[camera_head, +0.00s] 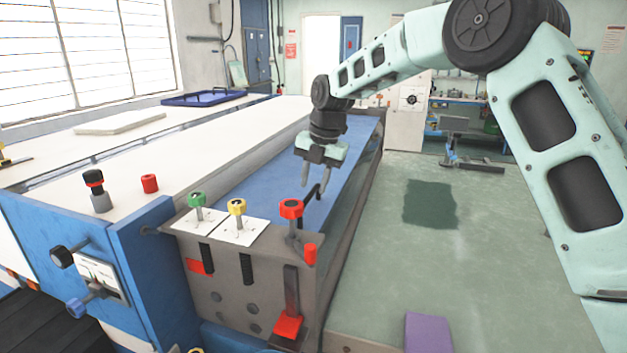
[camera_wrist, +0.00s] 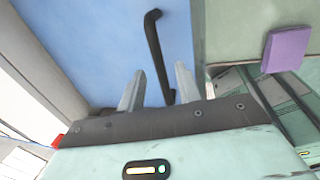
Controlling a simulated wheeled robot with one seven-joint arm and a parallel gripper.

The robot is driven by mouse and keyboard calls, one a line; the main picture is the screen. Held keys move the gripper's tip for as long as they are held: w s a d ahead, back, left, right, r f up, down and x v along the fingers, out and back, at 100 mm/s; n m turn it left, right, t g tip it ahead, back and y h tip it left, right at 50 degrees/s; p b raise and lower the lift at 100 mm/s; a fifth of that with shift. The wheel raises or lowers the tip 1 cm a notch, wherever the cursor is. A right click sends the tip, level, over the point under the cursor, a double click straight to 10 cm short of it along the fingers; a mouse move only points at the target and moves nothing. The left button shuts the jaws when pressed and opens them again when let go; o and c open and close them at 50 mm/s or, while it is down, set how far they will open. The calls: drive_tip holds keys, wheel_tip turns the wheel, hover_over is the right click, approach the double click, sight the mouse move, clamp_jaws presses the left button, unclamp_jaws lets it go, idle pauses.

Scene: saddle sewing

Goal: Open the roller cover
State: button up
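The roller cover (camera_head: 265,180) is a long blue panel on the machine, and it fills much of the wrist view (camera_wrist: 90,40). Its black bar handle (camera_wrist: 153,45) shows in the wrist view, and part of it shows in the head view (camera_head: 309,196). My gripper (camera_head: 316,184) is above the cover at the handle. In the wrist view its two fingers (camera_wrist: 160,69) are apart, with the handle seen between them. Whether the fingers are level with the bar or above it, I cannot tell. The cover appears to lie closed.
Green (camera_head: 197,200), yellow (camera_head: 237,207) and red (camera_head: 291,208) knobs stand on the machine's near end plate. A purple block (camera_head: 428,333) is at the front right. The green floor right of the machine is mostly clear. A white machine bed lies to the left.

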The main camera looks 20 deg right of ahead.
drive_tip(key=shift+a+f, duration=0.1)
drive_tip(key=shift+f, duration=0.65)
drive_tip(key=c, duration=0.7)
clamp_jaws()
drive_tip(key=shift+r, duration=0.1)
